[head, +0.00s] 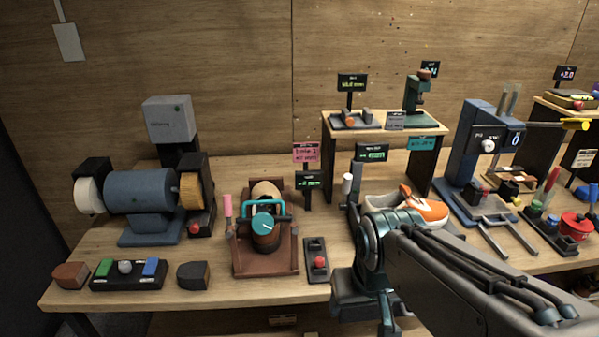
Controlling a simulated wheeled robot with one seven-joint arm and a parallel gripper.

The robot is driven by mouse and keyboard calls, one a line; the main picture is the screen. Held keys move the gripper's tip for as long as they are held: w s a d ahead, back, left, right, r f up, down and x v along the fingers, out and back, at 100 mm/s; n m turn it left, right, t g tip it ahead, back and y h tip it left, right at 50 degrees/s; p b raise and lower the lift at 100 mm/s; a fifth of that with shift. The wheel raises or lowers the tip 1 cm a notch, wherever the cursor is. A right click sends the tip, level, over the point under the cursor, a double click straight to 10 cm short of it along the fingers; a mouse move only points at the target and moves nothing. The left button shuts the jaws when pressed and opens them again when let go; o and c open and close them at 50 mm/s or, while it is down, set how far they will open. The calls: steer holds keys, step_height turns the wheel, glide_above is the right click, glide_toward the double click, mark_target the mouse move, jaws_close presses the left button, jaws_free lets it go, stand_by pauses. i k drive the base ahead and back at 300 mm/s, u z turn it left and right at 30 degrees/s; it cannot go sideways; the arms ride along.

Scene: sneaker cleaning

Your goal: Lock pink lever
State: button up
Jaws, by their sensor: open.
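The pink lever (228,206) stands upright at the left side of a brown clamp fixture (265,262) on the workbench. The fixture holds a rounded brown piece with a teal handle and round teal dial (263,222) in front of it. My gripper (387,316) is at the bottom centre, to the right of and nearer than the fixture, clear of the lever. It is open, with nothing seen in it. Its fingertips are partly hidden or cut off by the lower edge.
A small red-button box (318,262) stands between the fixture and my arm. A blue bench grinder (141,192) is to the left, with a button panel (128,275) in front. An orange-and-white sneaker (425,208) sits behind my arm. A pink sign (306,153) stands behind the fixture.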

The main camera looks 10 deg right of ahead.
mark_target(227, 201)
steer(key=u, duration=1.3)
steer(key=i, duration=0.4)
steer(key=z, duration=1.3)
